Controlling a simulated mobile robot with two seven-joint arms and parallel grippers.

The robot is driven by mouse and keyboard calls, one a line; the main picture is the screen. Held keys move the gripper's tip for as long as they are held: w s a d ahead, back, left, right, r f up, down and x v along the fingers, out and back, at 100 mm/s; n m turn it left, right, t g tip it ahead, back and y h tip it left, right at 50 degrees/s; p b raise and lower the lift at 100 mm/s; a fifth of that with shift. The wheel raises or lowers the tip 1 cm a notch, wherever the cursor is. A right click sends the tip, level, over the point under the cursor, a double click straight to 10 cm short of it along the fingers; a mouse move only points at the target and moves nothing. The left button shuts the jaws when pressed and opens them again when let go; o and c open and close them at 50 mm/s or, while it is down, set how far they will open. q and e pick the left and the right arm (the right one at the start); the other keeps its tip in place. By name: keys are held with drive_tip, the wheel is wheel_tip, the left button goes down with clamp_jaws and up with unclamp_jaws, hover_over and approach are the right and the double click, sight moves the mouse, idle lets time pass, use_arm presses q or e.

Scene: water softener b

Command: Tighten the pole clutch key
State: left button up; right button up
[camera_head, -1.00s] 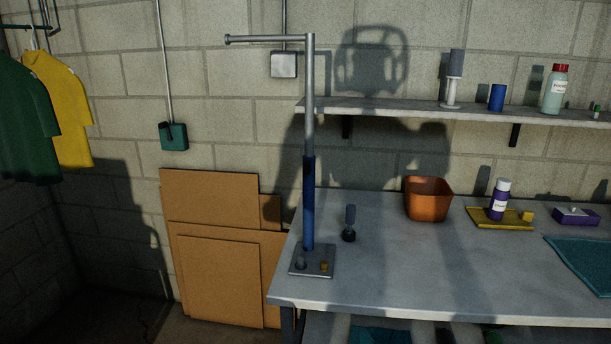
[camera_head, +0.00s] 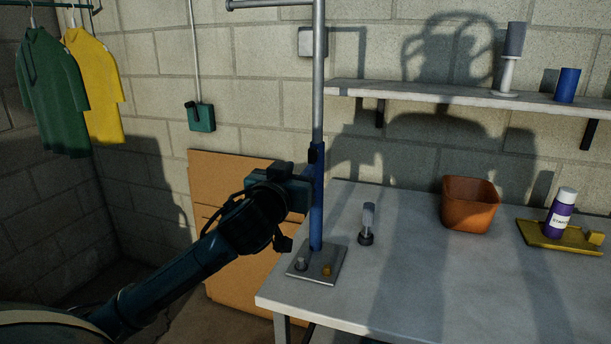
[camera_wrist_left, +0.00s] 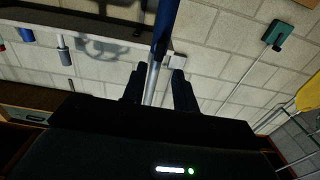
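A grey metal pole (camera_head: 318,75) stands upright with a blue lower sleeve (camera_head: 316,225) on a grey base plate (camera_head: 317,268) at the table's left corner. A small dark part (camera_head: 314,153), possibly the clutch key, sits at the sleeve's top; its angle cannot be told. My left gripper (camera_head: 304,187) is at the sleeve's left side, just below that part. In the left wrist view, its two dark fingers (camera_wrist_left: 158,75) are apart, with the pole (camera_wrist_left: 152,87) showing between them and gaps on both sides. Contact cannot be seen. My right gripper is not in view.
The table (camera_head: 400,290) holds a small grey-topped tool (camera_head: 367,222), an orange pot (camera_head: 469,203) and a yellow tray (camera_head: 540,237) with a purple bottle (camera_head: 561,213). A shelf (camera_head: 440,93) runs behind. The table's front is clear.

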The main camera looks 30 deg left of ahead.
sight(311, 157)
use_arm(q)
drive_tip(key=x, duration=0.7)
drive_tip(key=shift+p, duration=0.4)
drive_tip(key=shift+w, duration=0.1)
drive_tip(key=c, duration=0.6)
drive_tip(key=m, duration=0.8)
drive_tip(key=shift+m, duration=0.4)
drive_tip(key=m, duration=0.8)
drive_tip(key=shift+m, duration=0.4)
drive_tip(key=m, duration=1.2)
drive_tip(key=shift+m, duration=0.3)
drive_tip(key=m, duration=0.5)
drive_tip(key=o, duration=0.8)
